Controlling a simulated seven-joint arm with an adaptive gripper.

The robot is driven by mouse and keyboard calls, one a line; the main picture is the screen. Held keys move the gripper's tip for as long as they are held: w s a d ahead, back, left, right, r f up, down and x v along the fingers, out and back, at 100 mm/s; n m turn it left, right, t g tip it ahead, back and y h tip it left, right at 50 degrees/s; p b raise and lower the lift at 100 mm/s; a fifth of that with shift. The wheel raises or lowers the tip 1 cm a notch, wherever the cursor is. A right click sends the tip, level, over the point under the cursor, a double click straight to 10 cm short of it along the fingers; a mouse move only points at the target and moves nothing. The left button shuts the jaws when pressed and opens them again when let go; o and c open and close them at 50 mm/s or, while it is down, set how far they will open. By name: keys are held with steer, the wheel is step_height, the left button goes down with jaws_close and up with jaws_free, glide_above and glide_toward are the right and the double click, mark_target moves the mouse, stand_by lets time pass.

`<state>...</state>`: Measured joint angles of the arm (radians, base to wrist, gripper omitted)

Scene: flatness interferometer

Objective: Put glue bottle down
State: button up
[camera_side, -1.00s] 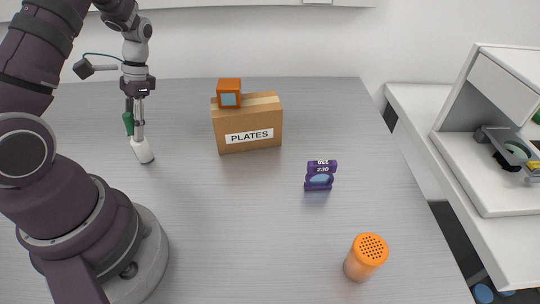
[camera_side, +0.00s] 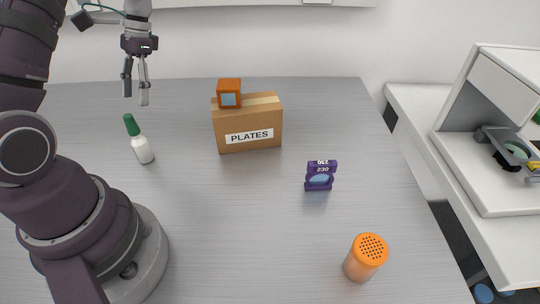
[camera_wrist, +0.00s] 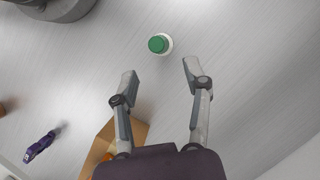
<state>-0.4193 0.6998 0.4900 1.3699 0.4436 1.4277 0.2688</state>
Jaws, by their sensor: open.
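The glue bottle (camera_side: 142,147) is white with a green cap and stands on the grey table at the left of the side view. It also shows from above in the wrist view (camera_wrist: 159,44), just beyond the fingertips. My gripper (camera_side: 135,99) is open and empty above the bottle, with clear space between the fingertips and the cap. In the wrist view my gripper (camera_wrist: 157,68) shows its two fingers spread apart with nothing between them.
A cardboard box marked PLATES (camera_side: 266,129) stands right of the bottle, with an orange box (camera_side: 229,93) on top. A purple item (camera_side: 320,175) and an orange shaker (camera_side: 366,257) stand farther right. A white-housed instrument (camera_side: 497,130) is at the far right.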

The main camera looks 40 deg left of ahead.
steer(key=w+d+r+t, duration=0.3)
steer(key=d+r+t, duration=0.2)
steer(key=d+r, duration=0.5)
steer(key=s+d+f+m+t, duration=0.1)
steer(key=s+d+t, duration=0.3)
steer(key=d, duration=0.4)
steer(key=shift+f+m+t+y, duration=0.3)
steer(key=shift+f+m+t, duration=0.1)
steer(key=shift+f+t, duration=0.15)
